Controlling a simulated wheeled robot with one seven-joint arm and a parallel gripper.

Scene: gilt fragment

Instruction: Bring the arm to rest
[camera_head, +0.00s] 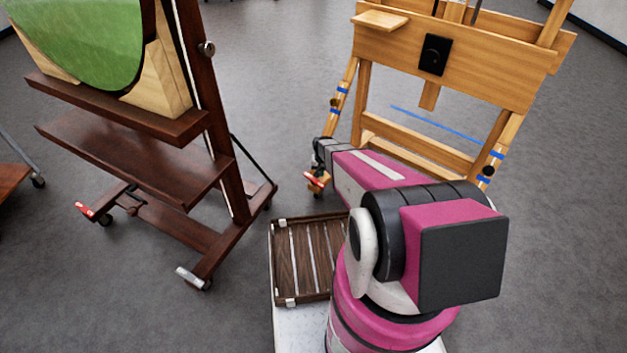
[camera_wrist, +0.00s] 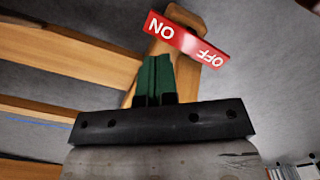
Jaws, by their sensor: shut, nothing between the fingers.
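My arm (camera_head: 375,170), magenta, white and dark grey, is bent and reaches away from my body toward the light wooden easel. In the wrist view my gripper (camera_wrist: 156,66) shows a black crossbar and green fingers. The fingers are together with nothing between them. They point toward the end of a light wooden easel foot, beside a red ON/OFF brake pedal (camera_wrist: 187,40). I cannot tell whether they touch it. In the head view the same region has a red pedal (camera_head: 317,180), and the fingers are not clearly seen there.
The light wooden easel (camera_head: 470,60) stands ahead right. A dark wooden easel (camera_head: 150,165) holding a green panel (camera_head: 80,40) stands left, its wheeled feet close by. A slatted wooden tray (camera_head: 274,262) sits on my base. Grey floor (camera_head: 120,290) is clear at front left.

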